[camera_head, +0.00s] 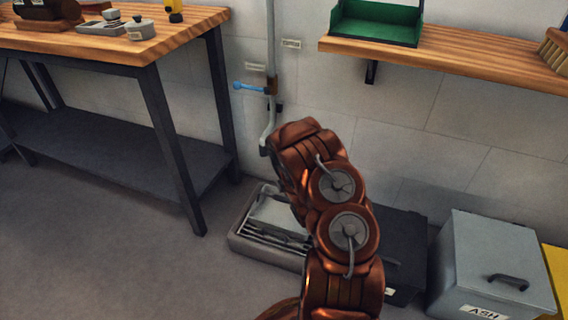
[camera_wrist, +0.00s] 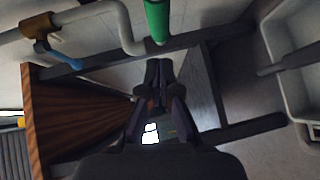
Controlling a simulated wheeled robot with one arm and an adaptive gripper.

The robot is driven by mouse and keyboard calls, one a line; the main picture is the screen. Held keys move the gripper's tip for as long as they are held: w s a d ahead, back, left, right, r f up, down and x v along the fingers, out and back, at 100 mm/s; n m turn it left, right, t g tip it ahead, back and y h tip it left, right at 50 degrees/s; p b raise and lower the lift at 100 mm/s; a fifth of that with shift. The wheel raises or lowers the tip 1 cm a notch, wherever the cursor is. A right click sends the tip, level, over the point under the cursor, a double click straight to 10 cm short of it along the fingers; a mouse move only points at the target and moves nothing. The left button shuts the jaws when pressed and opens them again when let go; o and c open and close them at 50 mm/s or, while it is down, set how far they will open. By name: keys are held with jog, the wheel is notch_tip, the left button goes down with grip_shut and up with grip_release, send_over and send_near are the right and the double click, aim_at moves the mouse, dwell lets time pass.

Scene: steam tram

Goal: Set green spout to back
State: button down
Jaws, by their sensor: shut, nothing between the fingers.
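The green spout (camera_wrist: 157,20) shows at the top middle of the wrist view as a green tube, cut off by the picture's upper edge. Its lower end lies close to the bent end of a grey pipe (camera_wrist: 118,22). My gripper (camera_wrist: 158,72) is shut and empty, with its fingertips just below the spout's end in that picture. I cannot tell whether they touch it. In the head view my arm covers the gripper and the spout. The grey pipe (camera_head: 271,60) runs down the wall there, with a blue-handled valve (camera_head: 250,87) on it.
A wooden workbench (camera_head: 110,50) stands at left, and a wooden shelf (camera_head: 450,58) with a green tray (camera_head: 377,22) is at upper right. A grey basin (camera_head: 240,240) and an ash box (camera_head: 490,265) stand on the floor by the wall. Floor at lower left is clear.

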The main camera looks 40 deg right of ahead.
jog(key=d+p+v, duration=0.1)
jog(key=p+v, duration=0.1)
jog(key=v, duration=0.6)
jog(key=shift+s, duration=0.4)
jog(key=shift+a+r, duration=0.1)
jog(key=shift+r, duration=0.1)
